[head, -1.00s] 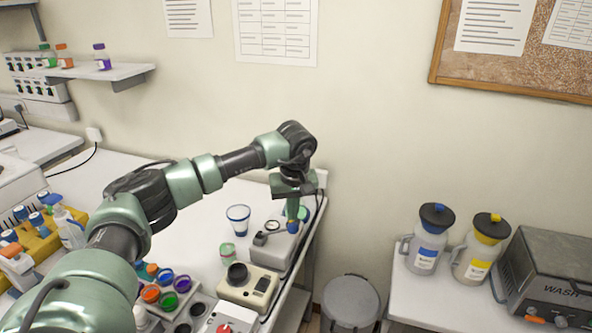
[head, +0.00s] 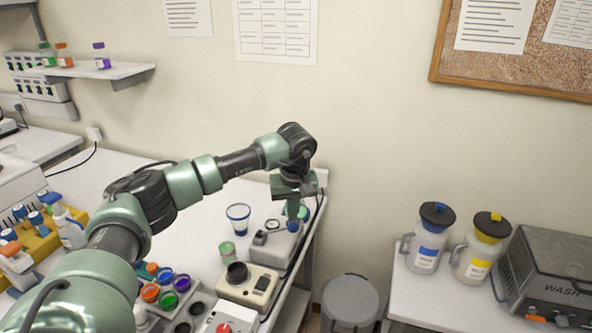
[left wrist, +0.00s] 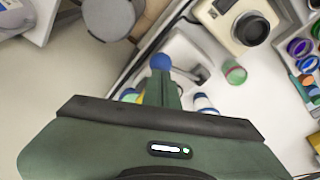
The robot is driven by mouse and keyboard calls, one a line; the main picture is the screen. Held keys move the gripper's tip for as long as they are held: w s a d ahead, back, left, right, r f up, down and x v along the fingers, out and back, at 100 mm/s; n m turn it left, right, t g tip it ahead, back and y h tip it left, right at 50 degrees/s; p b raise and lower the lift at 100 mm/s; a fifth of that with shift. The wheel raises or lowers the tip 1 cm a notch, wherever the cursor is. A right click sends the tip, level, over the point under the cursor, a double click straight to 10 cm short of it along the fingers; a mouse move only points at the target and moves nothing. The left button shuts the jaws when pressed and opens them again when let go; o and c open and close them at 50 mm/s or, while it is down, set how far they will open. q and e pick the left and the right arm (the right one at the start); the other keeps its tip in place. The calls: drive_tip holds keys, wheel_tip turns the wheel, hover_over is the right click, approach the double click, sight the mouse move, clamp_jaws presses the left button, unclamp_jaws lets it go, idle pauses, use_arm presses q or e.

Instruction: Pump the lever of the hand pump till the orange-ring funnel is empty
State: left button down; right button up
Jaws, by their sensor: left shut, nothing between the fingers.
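The hand pump is a grey box (head: 283,247) near the bench's right edge. Its lever has a blue knob (head: 293,226), which also shows in the left wrist view (left wrist: 160,62). My left gripper (head: 293,212) points down at the knob, its fingers shut and empty. In the left wrist view the green fingertips (left wrist: 161,76) lie right at the knob; I cannot tell whether they touch it. An orange-ringed round vessel (head: 150,293) sits among other coloured rings at lower left; its fill level cannot be made out. My right gripper is not in view.
A grey bin (head: 350,300) stands beyond the bench edge. Two capped jugs stand on the right table.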

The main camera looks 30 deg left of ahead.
sight(298, 227)
use_arm(q)
drive_tip(key=shift+f, duration=0.45)
drive_tip(key=shift+d+f+b, duration=0.4)
drive_tip(key=shift+f+b, duration=0.15)
drive_tip(key=shift+f, duration=0.1)
drive_tip(key=shift+w+d+f+b, duration=0.1)
drive_tip(key=shift+d+f+b, duration=0.15)
drive_tip(key=shift+f+b, duration=0.35)
drive_tip(key=shift+f, duration=0.25)
drive_tip(key=shift+d+f+b, duration=0.2)
drive_tip(key=shift+f+b, duration=0.2)
drive_tip(key=shift+f, duration=0.3)
